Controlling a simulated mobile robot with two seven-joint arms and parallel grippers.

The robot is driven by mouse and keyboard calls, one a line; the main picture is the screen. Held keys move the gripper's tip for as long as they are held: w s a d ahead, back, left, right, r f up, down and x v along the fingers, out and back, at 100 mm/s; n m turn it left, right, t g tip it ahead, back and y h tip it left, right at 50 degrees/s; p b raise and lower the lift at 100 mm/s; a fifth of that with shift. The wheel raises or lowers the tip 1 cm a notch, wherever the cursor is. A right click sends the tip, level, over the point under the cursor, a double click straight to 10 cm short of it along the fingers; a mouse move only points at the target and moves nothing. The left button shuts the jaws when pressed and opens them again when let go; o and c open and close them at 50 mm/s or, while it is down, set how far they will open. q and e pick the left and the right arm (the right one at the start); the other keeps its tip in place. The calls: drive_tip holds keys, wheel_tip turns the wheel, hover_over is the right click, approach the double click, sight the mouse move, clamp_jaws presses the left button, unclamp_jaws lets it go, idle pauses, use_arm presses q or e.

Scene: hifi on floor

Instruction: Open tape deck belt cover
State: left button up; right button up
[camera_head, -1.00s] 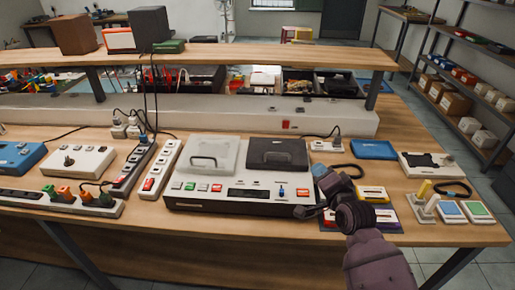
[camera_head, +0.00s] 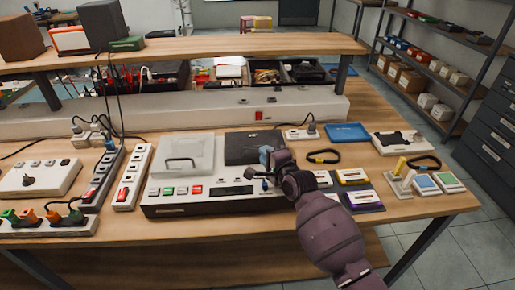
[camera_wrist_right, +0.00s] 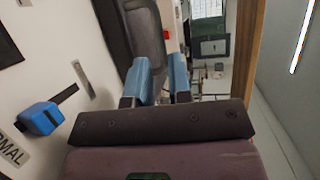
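The white tape deck (camera_head: 215,202) stands on the workbench, with coloured buttons along its front. Its dark belt cover (camera_head: 242,148) lies on the right half and looks closed. A light grey cover (camera_head: 183,160) with a dark bar handle lies on the left half. My right gripper (camera_head: 268,155) is at the front right part of the dark cover and hides its handle. In the right wrist view its blue fingers (camera_wrist_right: 164,82) are apart, and a dark grey part (camera_wrist_right: 118,35) rises just beyond the left finger. I cannot tell whether they touch. My left gripper is out of view.
A blue slider knob (camera_wrist_right: 40,118) stands on the deck close to the gripper. Cassettes (camera_head: 352,177) lie right of the deck, and a black belt loop (camera_head: 323,157) lies behind them. A power strip (camera_head: 133,177) is at the left. A raised shelf (camera_head: 200,46) spans the back.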

sight(257, 147)
drive_tip(key=shift+b+x, duration=0.4)
drive_tip(key=shift+x, duration=2.45)
drive_tip(key=shift+s, duration=0.1)
clamp_jaws()
